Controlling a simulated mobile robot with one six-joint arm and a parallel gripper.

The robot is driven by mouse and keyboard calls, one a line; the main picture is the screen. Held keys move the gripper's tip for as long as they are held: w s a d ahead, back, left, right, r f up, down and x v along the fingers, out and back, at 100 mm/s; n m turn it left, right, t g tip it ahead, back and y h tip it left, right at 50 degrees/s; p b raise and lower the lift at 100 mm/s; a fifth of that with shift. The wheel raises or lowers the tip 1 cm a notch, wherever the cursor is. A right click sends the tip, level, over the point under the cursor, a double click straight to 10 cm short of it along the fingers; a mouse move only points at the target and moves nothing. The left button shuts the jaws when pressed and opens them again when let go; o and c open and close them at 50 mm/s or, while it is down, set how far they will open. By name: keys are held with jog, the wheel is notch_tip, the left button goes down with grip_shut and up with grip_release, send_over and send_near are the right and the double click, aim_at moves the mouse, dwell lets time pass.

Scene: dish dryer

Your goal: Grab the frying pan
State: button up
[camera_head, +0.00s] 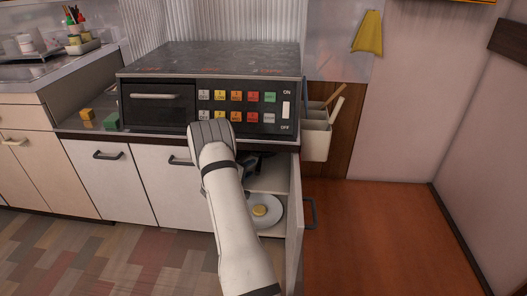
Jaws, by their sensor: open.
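A dark object (254,162), possibly the frying pan, shows on the upper shelf of the open cabinet. It is small in the picture and partly hidden by my arm, so I cannot make out its shape or handle. My gripper (210,131) is seen from behind, in front of the lower control panel of the dish dryer (215,60). It appears above and to the left of the dark object. It is open, and I see nothing held in it.
The cabinet door (294,220) stands open at the right of the opening. A white plate with a yellow item (260,211) lies low in the cabinet. A utensil holder (316,137) hangs to the right. The floor at right (380,240) is clear.

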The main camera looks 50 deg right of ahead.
jog(key=b+x, duration=0.1)
jog(key=x, duration=0.2)
jog(key=shift+d+f+b, duration=0.25)
jog(key=shift+d+b, duration=0.05)
jog(key=shift+d, duration=0.05)
jog(key=shift+w+d, duration=0.1)
jog(key=shift+d, duration=0.5)
jog(key=shift+c, duration=0.4)
grip_shut()
jog(key=shift+r, duration=0.15)
